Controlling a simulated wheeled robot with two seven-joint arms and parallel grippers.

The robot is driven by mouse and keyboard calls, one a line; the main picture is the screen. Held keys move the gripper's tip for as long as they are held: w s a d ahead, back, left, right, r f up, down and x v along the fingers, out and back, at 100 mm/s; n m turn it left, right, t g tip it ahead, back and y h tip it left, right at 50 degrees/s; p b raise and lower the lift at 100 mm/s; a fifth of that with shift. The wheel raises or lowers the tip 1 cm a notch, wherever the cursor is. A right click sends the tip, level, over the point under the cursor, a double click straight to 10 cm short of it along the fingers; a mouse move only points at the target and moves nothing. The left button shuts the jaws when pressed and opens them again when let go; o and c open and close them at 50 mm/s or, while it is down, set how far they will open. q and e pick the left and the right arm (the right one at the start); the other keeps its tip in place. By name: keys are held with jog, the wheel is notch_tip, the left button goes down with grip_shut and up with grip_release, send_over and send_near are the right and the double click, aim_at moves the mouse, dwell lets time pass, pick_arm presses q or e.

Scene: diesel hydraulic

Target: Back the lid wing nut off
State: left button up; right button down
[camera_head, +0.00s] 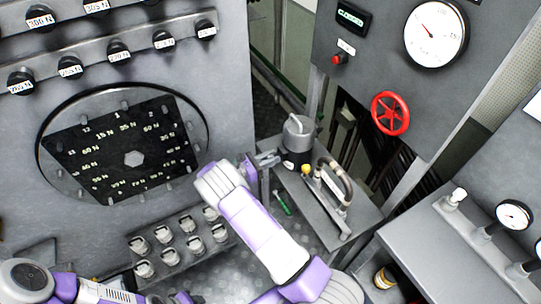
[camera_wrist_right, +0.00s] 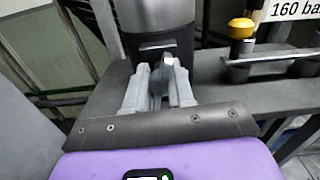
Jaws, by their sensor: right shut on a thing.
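A canister with a grey upper part (camera_head: 299,133) and a dark lower body stands on a grey bench. The same canister fills the top middle of the right wrist view (camera_wrist_right: 156,14). My right gripper (camera_head: 268,159) reaches its left side in the head view. In the right wrist view my right gripper (camera_wrist_right: 160,88) is shut on a small dark grey part, which looks like the wing nut (camera_wrist_right: 158,80), just in front of the canister's dark band. The fingers hide part of it. My left arm shows at the lower left, but its gripper is out of the picture.
A pipe handle (camera_head: 335,185) and a yellow knob (camera_head: 306,169) sit right of the canister; the knob (camera_wrist_right: 241,27) is also in the wrist view. A red handwheel (camera_head: 390,113) is on the panel beyond. A socket rack (camera_head: 180,241) stands below the round dial plate.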

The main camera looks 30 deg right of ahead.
jog(key=n+p, duration=0.1)
jog(key=n, duration=0.5)
jog(key=shift+s+p, duration=0.1)
jog(key=shift+p, duration=0.3)
jog(key=n+p, duration=0.1)
jog(key=n, duration=0.5)
jog(key=shift+n, duration=0.3)
jog(key=n, duration=0.6)
jog(key=shift+n+p, duration=0.3)
jog(key=shift+p, duration=0.05)
jog(key=n, duration=0.5)
jog(key=c, duration=1.8)
grip_release()
jog(key=shift+n, duration=0.6)
jog(key=o, duration=1.2)
jog(key=shift+o, duration=0.2)
jog(key=shift+w+a, duration=0.1)
jog(key=shift+w, duration=0.1)
